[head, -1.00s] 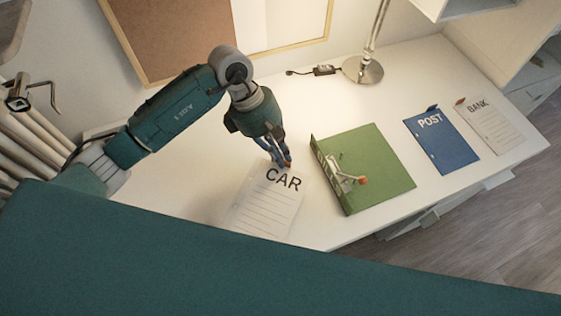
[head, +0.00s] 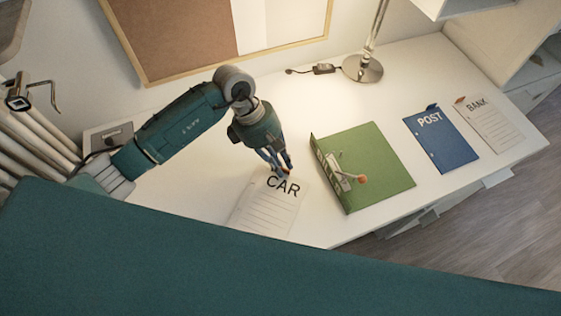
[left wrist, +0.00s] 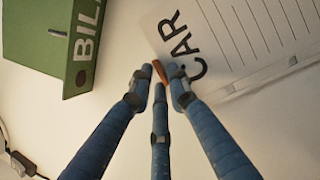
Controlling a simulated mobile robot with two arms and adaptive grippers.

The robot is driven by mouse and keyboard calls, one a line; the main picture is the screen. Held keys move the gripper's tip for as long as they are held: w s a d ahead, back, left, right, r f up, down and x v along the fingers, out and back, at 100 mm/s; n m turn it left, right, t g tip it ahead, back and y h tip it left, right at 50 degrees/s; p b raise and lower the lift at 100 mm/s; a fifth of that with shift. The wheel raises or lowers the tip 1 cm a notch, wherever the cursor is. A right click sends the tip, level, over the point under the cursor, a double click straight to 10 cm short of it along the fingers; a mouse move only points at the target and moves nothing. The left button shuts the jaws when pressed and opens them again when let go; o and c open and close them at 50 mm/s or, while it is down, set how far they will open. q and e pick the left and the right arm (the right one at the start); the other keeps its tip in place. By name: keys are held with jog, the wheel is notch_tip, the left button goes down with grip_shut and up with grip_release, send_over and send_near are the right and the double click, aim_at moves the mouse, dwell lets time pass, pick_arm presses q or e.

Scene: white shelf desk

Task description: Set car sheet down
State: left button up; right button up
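The white car sheet (head: 265,208), printed CAR and lined, is on or just above the desk, left of the green binder; I cannot tell whether all of it touches. It also shows in the left wrist view (left wrist: 235,40). My left gripper (head: 281,172) is at the sheet's top edge, pointing down. In the left wrist view its blue fingers (left wrist: 159,76) close in around the small orange-brown tab (left wrist: 160,71) on that edge and appear shut on it. My right gripper is not in view.
The green binder (head: 375,165) lies just right of the sheet. A blue POST sheet (head: 441,142) and a white BANK sheet (head: 492,128) lie farther right. A lamp base (head: 362,69) stands at the back. The desk (head: 190,190) is bare left of the sheet.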

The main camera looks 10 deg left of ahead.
pick_arm(q)
jog(key=shift+r, duration=0.2)
jog(key=shift+w+a+r, duration=0.1)
jog(key=shift+a+r, duration=0.1)
jog(key=shift+r, duration=0.15)
jog(key=s+b+v, duration=0.1)
jog(key=v, duration=1)
jog(key=shift+w, duration=0.45)
jog(key=shift+s, duration=0.1)
